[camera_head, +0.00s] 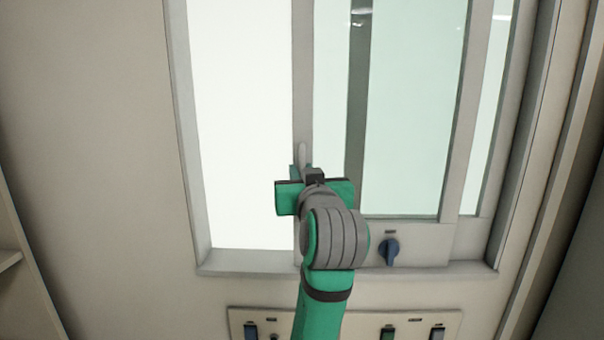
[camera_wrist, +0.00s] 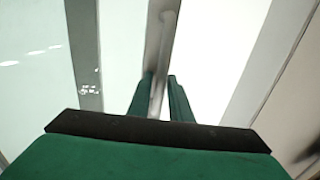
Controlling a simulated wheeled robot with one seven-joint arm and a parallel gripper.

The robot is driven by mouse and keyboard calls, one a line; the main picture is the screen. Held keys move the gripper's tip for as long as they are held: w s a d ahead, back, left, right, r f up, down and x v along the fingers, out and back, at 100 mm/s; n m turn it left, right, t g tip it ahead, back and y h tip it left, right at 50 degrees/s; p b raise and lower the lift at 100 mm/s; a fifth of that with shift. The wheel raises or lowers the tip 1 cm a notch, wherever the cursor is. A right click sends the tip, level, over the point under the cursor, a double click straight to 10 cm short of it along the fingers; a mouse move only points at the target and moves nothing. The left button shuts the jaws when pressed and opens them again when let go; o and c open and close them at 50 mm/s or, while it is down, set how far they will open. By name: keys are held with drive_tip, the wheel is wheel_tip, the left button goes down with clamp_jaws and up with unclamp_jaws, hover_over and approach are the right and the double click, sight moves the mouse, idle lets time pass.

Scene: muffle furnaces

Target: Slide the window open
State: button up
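The window (camera_head: 415,110) has a greenish glass sash on the right and a bright white area without that tint on the left. The sash's left upright (camera_head: 303,80) stands right of the frame's left side, with the bright area between them. A pale vertical handle (camera_head: 302,158) is on this upright. It also shows in the wrist view (camera_wrist: 158,65). My gripper (camera_head: 301,172) is at the handle's lower part. In the wrist view its two green fingers (camera_wrist: 160,95) stand close together on either side of the handle and look shut on it. Actual contact is hard to see.
A blue knob (camera_head: 389,252) sits on a panel under the glass, right of my wrist. A switch plate (camera_head: 345,322) with coloured switches is below the window. The wall left of the window is bare. A shelf edge (camera_head: 10,260) shows at far left.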

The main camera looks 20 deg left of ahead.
drive_tip(key=v, duration=1)
drive_tip(key=shift+s+d, duration=0.25)
drive_tip(key=shift+s, duration=0.05)
drive_tip(key=shift+w+f, duration=0.1)
drive_tip(key=shift+w, duration=0.05)
